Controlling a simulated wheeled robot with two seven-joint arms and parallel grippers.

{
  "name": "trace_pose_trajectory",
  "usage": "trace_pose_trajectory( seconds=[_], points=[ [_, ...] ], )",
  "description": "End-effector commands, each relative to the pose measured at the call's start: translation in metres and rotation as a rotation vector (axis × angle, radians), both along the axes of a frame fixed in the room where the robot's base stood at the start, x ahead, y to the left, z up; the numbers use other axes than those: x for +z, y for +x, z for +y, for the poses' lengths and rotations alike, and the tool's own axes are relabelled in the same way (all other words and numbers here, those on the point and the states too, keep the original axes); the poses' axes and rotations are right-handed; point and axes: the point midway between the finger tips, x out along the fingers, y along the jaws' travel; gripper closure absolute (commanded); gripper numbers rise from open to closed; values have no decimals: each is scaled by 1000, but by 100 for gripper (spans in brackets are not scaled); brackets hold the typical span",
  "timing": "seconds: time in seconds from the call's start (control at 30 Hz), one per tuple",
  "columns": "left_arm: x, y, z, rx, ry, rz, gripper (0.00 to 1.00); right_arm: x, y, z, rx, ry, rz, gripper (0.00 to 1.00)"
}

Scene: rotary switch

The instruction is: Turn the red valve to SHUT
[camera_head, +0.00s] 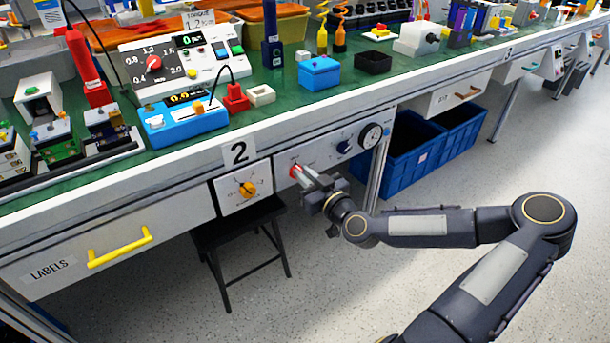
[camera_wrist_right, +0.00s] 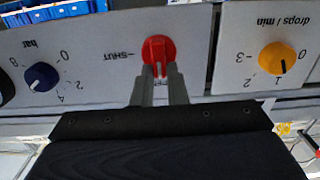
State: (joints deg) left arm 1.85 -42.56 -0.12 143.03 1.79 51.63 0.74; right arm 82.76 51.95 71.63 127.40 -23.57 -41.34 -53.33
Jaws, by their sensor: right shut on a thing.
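The red valve (camera_head: 295,170) is on the white panel (camera_head: 325,152) under the bench's front edge. It also shows in the right wrist view (camera_wrist_right: 158,48), where the picture is upside down. There a SHUT label (camera_wrist_right: 119,54) with a dash is printed just left of the valve. The valve's grip ridge with a white mark stands vertical in that view, across the direction of the label. My right gripper (camera_head: 302,174) has its fingertips on either side of this ridge and is shut on it; the fingers (camera_wrist_right: 160,84) hide part of it. My left gripper is not in view.
A yellow knob (camera_head: 247,189) and a blue knob (camera_head: 344,146) flank the valve, with a round gauge (camera_head: 371,135) further right. A black stool (camera_head: 240,228) stands below. Blue crates (camera_head: 412,160) sit under the bench. The floor in front is clear.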

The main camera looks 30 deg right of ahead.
Motion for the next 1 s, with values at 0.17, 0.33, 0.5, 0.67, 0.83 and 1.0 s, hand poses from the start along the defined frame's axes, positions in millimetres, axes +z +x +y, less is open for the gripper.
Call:
trace_pose_trajectory(
  seconds=[0.17, 0.33, 0.5, 0.67, 0.83, 1.0],
  points=[
    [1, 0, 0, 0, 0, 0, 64, 0, 0, 0, 0, 19, 2, 100],
    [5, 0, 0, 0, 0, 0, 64, 1, 0, -2, -1, 84, 8, 100],
    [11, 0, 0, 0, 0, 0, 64, 1, 0, -3, -1, 200, 17, 100],
    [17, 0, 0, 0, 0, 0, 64, 1, 0, -6, -1, 346, 28, 100],
    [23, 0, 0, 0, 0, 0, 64, -1, 0, -8, -2, 508, 41, 100],
    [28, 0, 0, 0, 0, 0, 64, -3, 0, -10, -1, 670, 55, 100]
  ],
)
